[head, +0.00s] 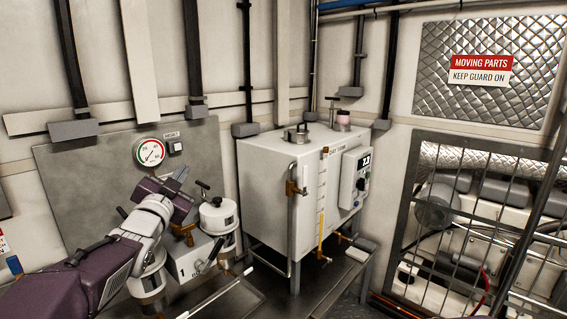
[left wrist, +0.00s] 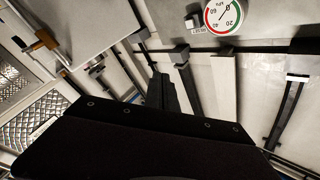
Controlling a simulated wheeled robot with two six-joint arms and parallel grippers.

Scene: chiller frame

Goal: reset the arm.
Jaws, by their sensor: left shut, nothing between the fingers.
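My left arm (head: 120,245) comes in from the lower left of the head view, purple and white, and reaches up in front of the grey wall panel (head: 80,175). My left gripper (head: 182,173) is at its end, just below and right of the round gauge (head: 150,152). Its fingers are shut with nothing between them. In the left wrist view the dark gripper (left wrist: 160,92) points up the picture, toward the walls, and the gauge (left wrist: 223,15) shows at the top. I cannot tell how far the fingertips are from the panel. My right gripper is not in view.
A white chiller tank (head: 265,190) with a control box (head: 353,180) stands right of the gripper. A white lidded pot (head: 218,214) and valve fittings stand close below it. A barred guard (head: 470,225) covers machinery at right. Open space lies above the tank.

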